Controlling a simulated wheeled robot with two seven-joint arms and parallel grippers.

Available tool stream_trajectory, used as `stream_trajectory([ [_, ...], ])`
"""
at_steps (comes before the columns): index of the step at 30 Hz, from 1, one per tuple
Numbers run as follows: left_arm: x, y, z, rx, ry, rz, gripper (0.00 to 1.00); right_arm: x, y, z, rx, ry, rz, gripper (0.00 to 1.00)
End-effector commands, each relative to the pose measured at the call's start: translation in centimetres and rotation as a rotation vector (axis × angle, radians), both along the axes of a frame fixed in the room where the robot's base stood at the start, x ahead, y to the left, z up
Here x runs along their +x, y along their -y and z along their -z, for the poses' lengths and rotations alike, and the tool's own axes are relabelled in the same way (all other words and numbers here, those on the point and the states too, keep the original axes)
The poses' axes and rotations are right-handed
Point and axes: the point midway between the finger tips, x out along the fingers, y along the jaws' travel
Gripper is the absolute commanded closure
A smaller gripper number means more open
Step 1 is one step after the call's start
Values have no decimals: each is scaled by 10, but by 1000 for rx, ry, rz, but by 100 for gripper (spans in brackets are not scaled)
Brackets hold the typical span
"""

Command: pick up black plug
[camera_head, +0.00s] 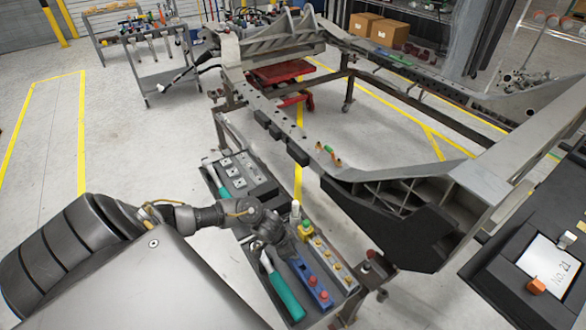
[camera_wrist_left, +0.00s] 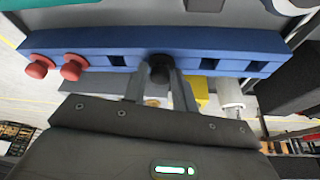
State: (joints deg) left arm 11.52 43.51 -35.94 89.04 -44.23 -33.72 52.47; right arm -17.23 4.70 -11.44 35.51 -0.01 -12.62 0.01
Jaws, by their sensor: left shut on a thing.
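The black plug (camera_wrist_left: 160,68) sits at the blue rack (camera_wrist_left: 225,62), near the middle of its row of square holes. In the left wrist view my left gripper (camera_wrist_left: 159,84) has one finger on each side of the plug and is shut on it. The plug's lower end is hidden, so I cannot tell whether it is still seated. In the head view the left gripper (camera_head: 268,240) is over the tool tray, at the far end of the blue rack (camera_head: 306,276). The plug cannot be made out there. My right gripper is not in view.
Two red plugs (camera_wrist_left: 71,69) stand in the blue rack, left of the gripper in the wrist view. The large metal chassis (camera_head: 385,200) stands close on the right.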

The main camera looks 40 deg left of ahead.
Motion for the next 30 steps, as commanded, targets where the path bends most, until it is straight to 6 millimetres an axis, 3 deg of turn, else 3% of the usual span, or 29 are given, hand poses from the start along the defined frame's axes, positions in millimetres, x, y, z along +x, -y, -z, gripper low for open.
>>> stream_trajectory([
  [8,0,0,-4,0,0,1,100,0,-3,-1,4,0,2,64],
  [15,1,0,-33,0,3,1,100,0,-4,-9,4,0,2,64],
  [24,-31,-41,-91,7,1,4,100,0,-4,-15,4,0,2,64],
  [30,-63,-79,-110,7,-5,3,100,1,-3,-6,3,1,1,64],
])
